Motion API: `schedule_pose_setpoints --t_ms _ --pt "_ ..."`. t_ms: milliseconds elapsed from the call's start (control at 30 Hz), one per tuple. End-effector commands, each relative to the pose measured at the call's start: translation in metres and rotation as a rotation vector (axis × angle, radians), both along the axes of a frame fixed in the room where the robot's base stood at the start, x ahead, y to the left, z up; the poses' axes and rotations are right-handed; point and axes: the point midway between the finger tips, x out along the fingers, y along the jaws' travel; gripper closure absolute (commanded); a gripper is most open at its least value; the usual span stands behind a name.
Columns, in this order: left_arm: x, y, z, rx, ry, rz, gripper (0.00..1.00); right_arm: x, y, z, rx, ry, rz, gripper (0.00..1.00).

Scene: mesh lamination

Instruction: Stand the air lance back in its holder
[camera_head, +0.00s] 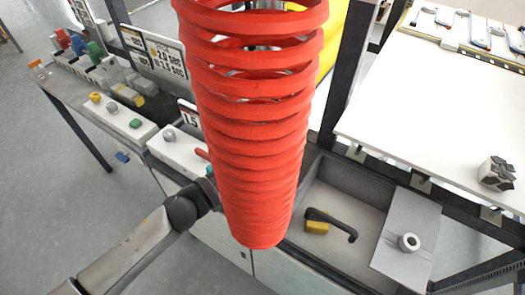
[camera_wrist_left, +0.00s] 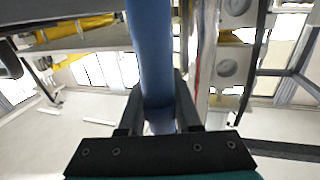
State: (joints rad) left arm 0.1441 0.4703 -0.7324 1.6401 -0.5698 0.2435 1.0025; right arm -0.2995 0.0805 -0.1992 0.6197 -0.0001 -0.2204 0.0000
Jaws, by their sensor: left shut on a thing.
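My left gripper (camera_wrist_left: 158,90) is shut on a blue, rod-like body, which I take to be the air lance (camera_wrist_left: 151,45). It runs up between the fingers in the left wrist view. In the head view my left arm comes in from the left, and its fingers and the lance are hidden behind a large red coiled hose (camera_head: 255,130). A grey plate with a pale upright ring (camera_head: 408,242), possibly the holder, sits at the right of the tray. My right gripper is not in view.
A grey tray (camera_head: 350,190) holds a black curved handle (camera_head: 333,222) with a yellow block (camera_head: 316,227). A white table (camera_head: 430,105) stands at the right, with a dark-patterned block (camera_head: 496,173) on it. Benches with coloured knobs (camera_head: 110,107) stand at the left. The coil blocks much of the middle.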

Motion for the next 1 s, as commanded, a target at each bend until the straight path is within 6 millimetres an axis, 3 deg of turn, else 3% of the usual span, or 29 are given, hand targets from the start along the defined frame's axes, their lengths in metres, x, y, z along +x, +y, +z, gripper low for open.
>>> schedule_pose_setpoints --t_ms 1000 --pt "-0.0001 -0.0002 0.0009 -0.002 0.0 -0.001 1.0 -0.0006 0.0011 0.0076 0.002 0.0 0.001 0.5"
